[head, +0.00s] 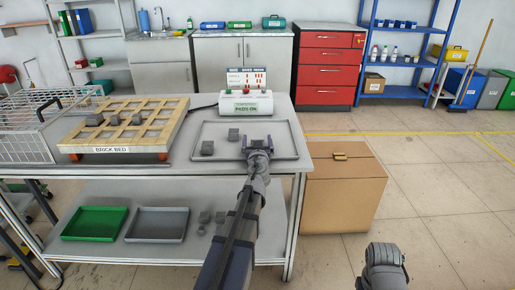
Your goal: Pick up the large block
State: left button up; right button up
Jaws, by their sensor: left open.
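More grey blocks, including a left block (94,119) and a right block (137,118), rest on the brick bed (118,148). I cannot tell surely which one is the large block. Of my right arm only a grey link shows at the bottom.
The heater unit (246,104) stands behind the tray. A wire basket (25,140) is at the left. The lower shelf holds a green bin (95,223), a grey bin (157,225) and several small grey blocks. A cardboard box (340,190) stands right of the table; floor beyond is clear.

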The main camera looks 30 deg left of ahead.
pick_arm(q)
grip_shut()
dwell(0.7)
